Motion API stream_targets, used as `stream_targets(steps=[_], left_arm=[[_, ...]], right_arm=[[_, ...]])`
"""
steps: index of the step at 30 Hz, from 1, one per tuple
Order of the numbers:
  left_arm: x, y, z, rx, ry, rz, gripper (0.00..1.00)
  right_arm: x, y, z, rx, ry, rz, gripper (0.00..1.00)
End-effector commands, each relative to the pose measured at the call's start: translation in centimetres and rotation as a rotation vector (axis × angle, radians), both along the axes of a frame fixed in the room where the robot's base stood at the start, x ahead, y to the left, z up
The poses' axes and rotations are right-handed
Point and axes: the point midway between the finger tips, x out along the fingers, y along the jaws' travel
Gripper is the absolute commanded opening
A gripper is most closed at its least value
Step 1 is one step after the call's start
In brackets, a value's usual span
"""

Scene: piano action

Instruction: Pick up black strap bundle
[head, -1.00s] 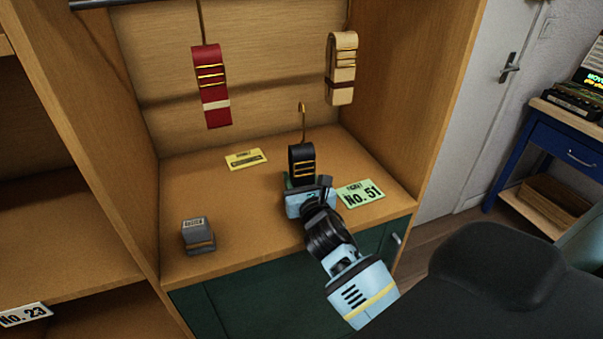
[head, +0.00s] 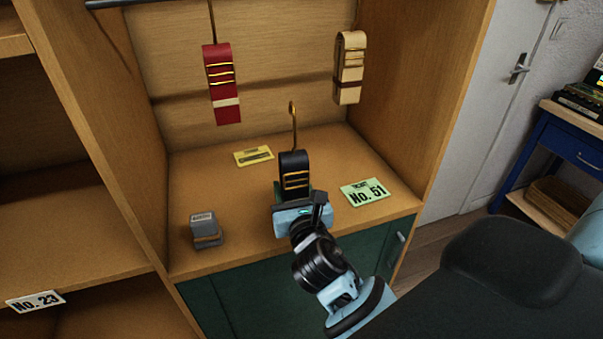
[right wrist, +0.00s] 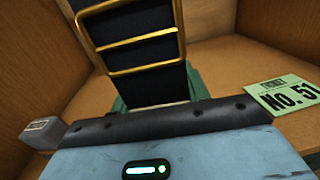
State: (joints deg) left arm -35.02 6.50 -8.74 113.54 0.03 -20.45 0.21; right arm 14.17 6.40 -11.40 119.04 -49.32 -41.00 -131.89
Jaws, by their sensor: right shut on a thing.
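The black strap bundle (head: 294,172), with gold bands and a gold hook on top, stands upright above my right gripper (head: 297,203) in the head view. My right gripper is shut on its lower part; the fingertips are largely hidden. In the right wrist view the black strap bundle (right wrist: 146,75) rises from behind the gripper body, its gold bands close to the camera. The bundle is over the front part of the wooden shelf (head: 250,215). My left gripper is in neither view.
A red strap bundle (head: 221,85) and a cream one (head: 349,70) hang behind. A green No. 51 ticket (head: 364,192), a yellow card (head: 253,156) and a small grey block (head: 207,230) lie on the shelf. Wooden side walls enclose it.

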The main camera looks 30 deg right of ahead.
Motion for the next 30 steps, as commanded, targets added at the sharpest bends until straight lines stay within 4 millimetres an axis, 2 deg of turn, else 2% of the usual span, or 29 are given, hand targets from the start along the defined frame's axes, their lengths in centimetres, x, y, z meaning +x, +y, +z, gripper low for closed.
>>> stream_targets(steps=[3,9,20,23,26,30], left_arm=[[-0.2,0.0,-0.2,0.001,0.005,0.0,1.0],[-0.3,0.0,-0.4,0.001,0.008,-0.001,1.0],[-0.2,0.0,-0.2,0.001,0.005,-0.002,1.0],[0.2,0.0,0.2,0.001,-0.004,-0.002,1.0],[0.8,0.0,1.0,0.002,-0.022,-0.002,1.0],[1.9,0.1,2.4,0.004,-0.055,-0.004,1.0]], right_arm=[[-1.6,2.0,0.2,0.003,-0.001,0.002,0.17],[-3.2,3.8,0.5,0.001,-0.001,0.0,0.17],[-3.6,4.4,0.9,0.001,-0.006,0.002,0.17],[-2.9,4.2,2.1,0.003,-0.018,0.016,0.17],[-1.8,3.7,4.1,0.009,-0.034,0.041,0.17],[0.2,2.3,8.2,0.012,-0.051,0.08,0.17]])
